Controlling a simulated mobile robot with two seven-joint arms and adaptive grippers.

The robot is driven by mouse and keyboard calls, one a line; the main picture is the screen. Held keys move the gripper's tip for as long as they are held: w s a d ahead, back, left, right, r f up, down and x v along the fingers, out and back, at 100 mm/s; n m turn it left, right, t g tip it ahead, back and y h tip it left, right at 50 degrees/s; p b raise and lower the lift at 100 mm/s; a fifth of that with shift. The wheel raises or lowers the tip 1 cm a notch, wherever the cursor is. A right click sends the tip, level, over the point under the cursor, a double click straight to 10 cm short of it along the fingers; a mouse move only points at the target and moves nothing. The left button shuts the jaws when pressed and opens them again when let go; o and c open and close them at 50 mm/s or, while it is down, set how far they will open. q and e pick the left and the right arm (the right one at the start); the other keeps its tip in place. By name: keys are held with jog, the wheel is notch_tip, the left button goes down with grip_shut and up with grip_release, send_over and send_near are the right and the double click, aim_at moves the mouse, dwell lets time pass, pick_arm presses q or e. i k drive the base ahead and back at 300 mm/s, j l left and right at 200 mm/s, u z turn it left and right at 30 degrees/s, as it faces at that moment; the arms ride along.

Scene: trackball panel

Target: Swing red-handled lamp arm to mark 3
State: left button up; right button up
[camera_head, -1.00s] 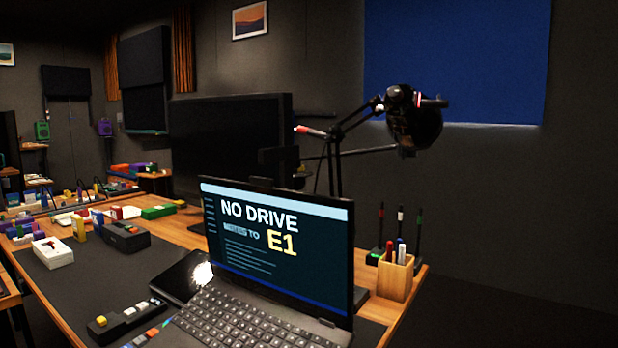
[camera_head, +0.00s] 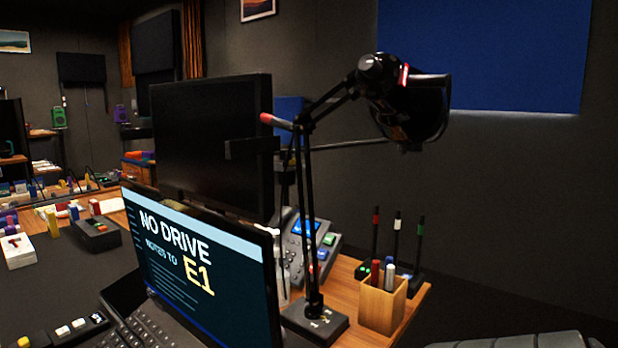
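A black lamp (camera_head: 309,205) stands on the right part of the desk. Its dark base (camera_head: 316,322) carries small pale marks that are too small to read. A thin arm with a red handle tip (camera_head: 276,121) sticks out left from the lamp's upper joint, in front of the monitor. The lamp head (camera_head: 410,100) hangs to the right and has a glowing red strip. I cannot tell which mark the arm points to. Neither of my grippers is in view.
An open laptop (camera_head: 205,265) stands left of the lamp base, with a monitor (camera_head: 210,130) behind it. A wooden pen cup (camera_head: 383,303) is close to the base's right. A desk phone (camera_head: 305,240) is behind. A grey ribbed shape (camera_head: 515,340) shows at the bottom right.

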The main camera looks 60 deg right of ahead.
aim_at(303, 125)
jog(key=k+l+u, duration=0.1)
jog(key=l, duration=0.45)
jog(key=k+l+u, duration=0.15)
jog(key=l, duration=0.4)
jog(key=k+l, duration=0.1)
jog(key=l, duration=0.9)
jog(key=k+l, duration=0.15)
jog(key=l, duration=0.3)
jog(key=k+l, duration=0.1)
jog(key=l, duration=0.4)
jog(key=i+j, duration=0.1)
jog(key=j, duration=0.5)
jog(key=i+j, duration=0.1)
jog(key=j, duration=0.5)
jog(key=j+z, duration=0.15)
jog(key=j, duration=0.15)
jog(key=l+z, duration=0.15)
jog(key=l, duration=0.15)
jog(key=j+u, duration=0.3)
jog(key=j, duration=0.15)
jog(key=i, duration=0.05)
